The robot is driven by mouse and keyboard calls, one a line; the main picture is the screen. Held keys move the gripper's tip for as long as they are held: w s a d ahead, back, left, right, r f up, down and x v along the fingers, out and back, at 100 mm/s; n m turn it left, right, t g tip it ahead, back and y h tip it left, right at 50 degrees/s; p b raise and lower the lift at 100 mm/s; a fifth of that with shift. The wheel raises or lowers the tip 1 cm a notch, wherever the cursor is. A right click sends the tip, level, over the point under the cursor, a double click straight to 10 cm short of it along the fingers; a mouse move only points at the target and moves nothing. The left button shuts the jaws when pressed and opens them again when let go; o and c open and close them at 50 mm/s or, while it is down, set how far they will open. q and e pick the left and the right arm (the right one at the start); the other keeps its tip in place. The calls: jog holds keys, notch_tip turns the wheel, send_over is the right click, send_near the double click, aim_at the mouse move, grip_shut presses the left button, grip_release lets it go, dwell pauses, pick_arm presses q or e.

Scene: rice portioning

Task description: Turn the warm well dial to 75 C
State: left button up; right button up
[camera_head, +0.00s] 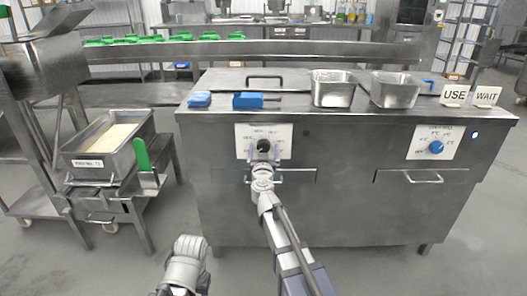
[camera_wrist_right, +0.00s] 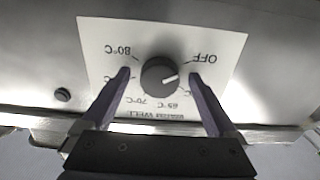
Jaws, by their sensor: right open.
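The warm well dial (camera_head: 264,145) is a black round knob on a white label plate (camera_head: 281,131) on the left of the steel counter's front. In the right wrist view the dial (camera_wrist_right: 159,75) shows upside down, with its white pointer mark toward the OFF side. Labels there include 80°C, 70°C and 65°C. My right gripper (camera_head: 263,160) is at the dial. In the wrist view its two purple fingers (camera_wrist_right: 160,74) are spread, one on each side of the knob, with visible gaps. My left gripper's fingers do not show; only a grey arm part is seen low down.
A blue dial (camera_head: 437,147) sits on the right plate. Drawer handles (camera_head: 424,178) stick out below. Two steel pans (camera_head: 333,89), blue items (camera_head: 249,100) and USE and WAIT signs (camera_head: 454,95) stand on top. A rice pan (camera_head: 100,161) is on the left cart.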

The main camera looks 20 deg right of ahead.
jog(key=c, duration=1.4)
jog(key=shift+o, duration=0.2)
